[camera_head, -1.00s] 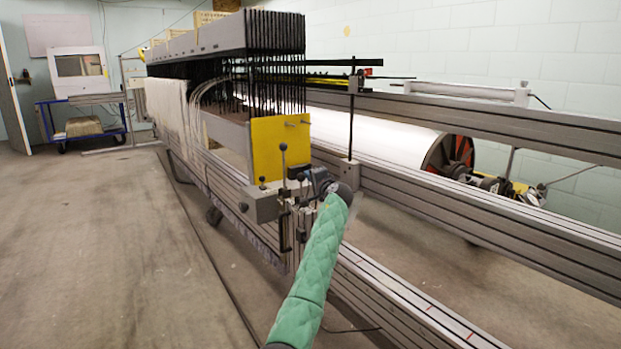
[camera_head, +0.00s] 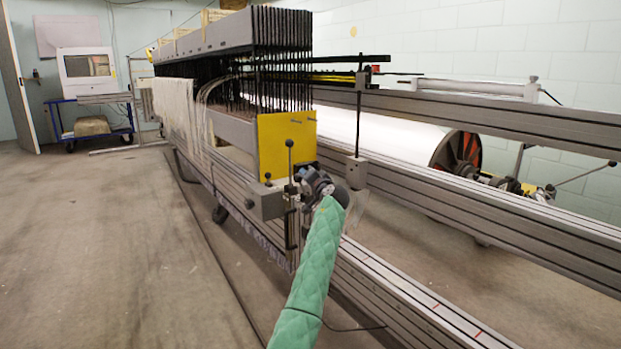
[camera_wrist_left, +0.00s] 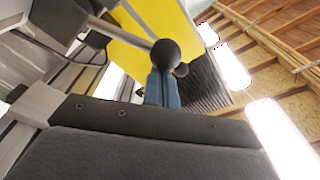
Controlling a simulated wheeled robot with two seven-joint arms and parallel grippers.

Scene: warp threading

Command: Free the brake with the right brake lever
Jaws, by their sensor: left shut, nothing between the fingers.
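A tall lever with a black ball knob (camera_head: 289,143) stands upright on the loom's end by the yellow panel (camera_head: 287,145). A shorter lever with a black knob (camera_head: 267,176) is just left of it. I cannot tell which one is the right brake lever. My left gripper (camera_head: 301,181), on the green-sleeved arm, is at the tall lever's lower right; its fingers are hard to make out there. In the left wrist view, its blue fingers (camera_wrist_left: 163,88) are shut and empty. A dark ball knob (camera_wrist_left: 165,53) shows just past their tips; contact is unclear. My right gripper is out of view.
A grey control box (camera_head: 265,201) sits left of the gripper. Long grey beams (camera_head: 490,220) run to the right, with a white warp roll (camera_head: 385,133) behind. The floor left of the loom is clear. A blue cart (camera_head: 68,125) stands far back.

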